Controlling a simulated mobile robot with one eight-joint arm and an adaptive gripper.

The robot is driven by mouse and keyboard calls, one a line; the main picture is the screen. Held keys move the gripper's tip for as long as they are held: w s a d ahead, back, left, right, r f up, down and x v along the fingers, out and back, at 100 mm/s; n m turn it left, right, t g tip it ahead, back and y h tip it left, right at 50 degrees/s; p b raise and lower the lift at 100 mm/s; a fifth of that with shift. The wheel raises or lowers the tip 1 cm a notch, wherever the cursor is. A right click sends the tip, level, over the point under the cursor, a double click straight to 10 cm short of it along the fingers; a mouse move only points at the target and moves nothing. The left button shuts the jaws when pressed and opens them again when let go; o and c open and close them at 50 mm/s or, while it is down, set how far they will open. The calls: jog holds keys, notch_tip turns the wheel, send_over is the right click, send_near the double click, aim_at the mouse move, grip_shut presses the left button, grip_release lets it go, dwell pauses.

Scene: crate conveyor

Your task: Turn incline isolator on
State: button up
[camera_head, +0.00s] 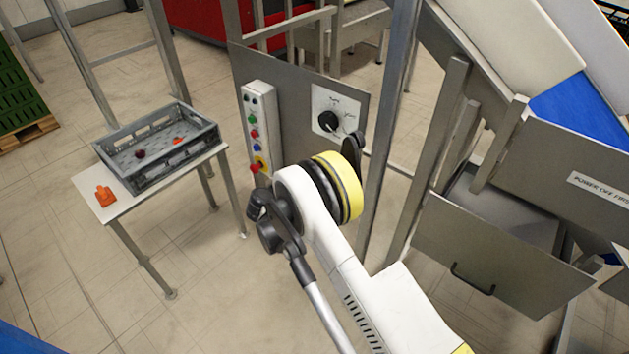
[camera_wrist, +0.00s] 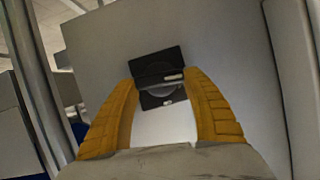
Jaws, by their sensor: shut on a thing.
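In the wrist view, my gripper (camera_wrist: 162,84) has its two yellow fingers closed in on a black switch handle (camera_wrist: 157,66). The handle sits on a flat grey panel (camera_wrist: 225,50) and looks like the isolator. A small pale mark lies across it. Its lower part is partly hidden between the fingers, and I cannot read its setting. In the head view, my arm hides the fingertips and the held handle. A separate black dial on a white plate (camera_head: 328,121) shows on the grey panel left of the upright post.
A control box (camera_head: 258,128) with several coloured buttons is beside the dial. A grey crate (camera_head: 150,178) and an orange object (camera_head: 105,196) are on a small table (camera_head: 122,212) at left. The conveyor frame (camera_head: 436,150) and a handled panel (camera_head: 497,270) stand at right. Floor is clear at lower left.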

jog(key=m+t+y, duration=0.1)
jog(key=m, duration=0.1)
jog(key=m+t+y, duration=0.1)
jog(key=m, duration=0.1)
jog(key=shift+s+d+f+m, duration=0.15)
jog(key=shift+s+d+m, duration=0.05)
jog(key=shift+m, duration=0.2)
jog(key=m+t, duration=0.1)
jog(key=m, duration=0.1)
jog(key=m+t+y, duration=0.1)
jog(key=m+t, duration=0.1)
jog(key=m, duration=0.1)
jog(key=shift+d+f, duration=0.1)
jog(key=shift+f, duration=0.1)
dwell(0.3)
